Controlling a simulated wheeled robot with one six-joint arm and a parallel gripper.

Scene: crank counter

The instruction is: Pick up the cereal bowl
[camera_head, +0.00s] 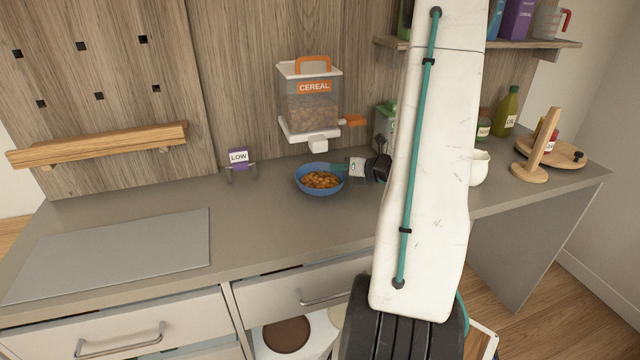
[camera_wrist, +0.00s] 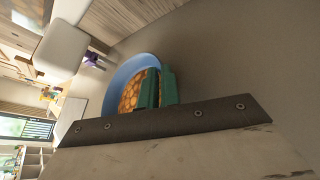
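The cereal bowl (camera_head: 301,184) is blue, holds brown cereal and sits upright on the counter, below the dispenser. It also shows in the wrist view (camera_wrist: 122,75), behind my fingers. My gripper (camera_head: 348,170) is at the bowl's right edge in the head view. In the wrist view its two green fingers (camera_wrist: 159,88) are close together at the bowl's rim, one over the cereal side and one on the outer side. They look shut on the rim. The fingertips' contact with the rim is mostly hidden.
The cereal dispenser (camera_head: 310,105) hangs on the wall above the bowl, with an orange lever at its right. A purple LOW card (camera_head: 238,158) stands left of the bowl. A white cup (camera_head: 480,168) is right of my arm. The grey counter (camera_head: 255,225) is clear in front.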

